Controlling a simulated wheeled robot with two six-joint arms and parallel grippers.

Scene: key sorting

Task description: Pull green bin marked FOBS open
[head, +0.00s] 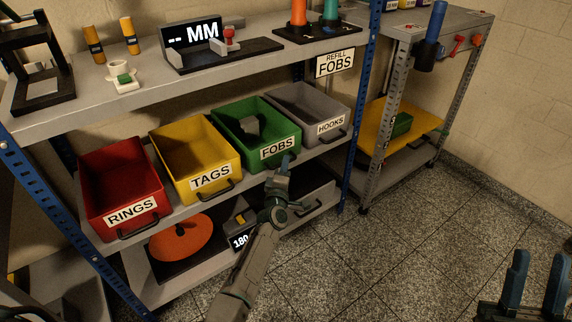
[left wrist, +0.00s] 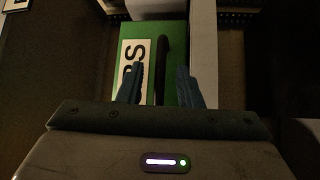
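The green bin (head: 241,110) marked FOBS sits on the middle shelf between the yellow bin and the grey bin, its front roughly in line with theirs. A dark lump lies inside it. My left gripper (head: 285,163) is at the front of the green bin, just below its label, and mostly hides the handle in the head view. In the left wrist view the dark handle (left wrist: 161,62) shows between the two separated blue fingers (left wrist: 158,82); I cannot tell whether they touch it. My right gripper (head: 538,278) is open and empty at the lower right.
The red RINGS bin (head: 104,180), yellow TAGS bin (head: 182,160) and grey HOOKS bin (head: 305,105) share the shelf. Below are an orange disc (head: 181,238) and a scale. A blue post (head: 357,120) stands right of the bins. The floor in front is clear.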

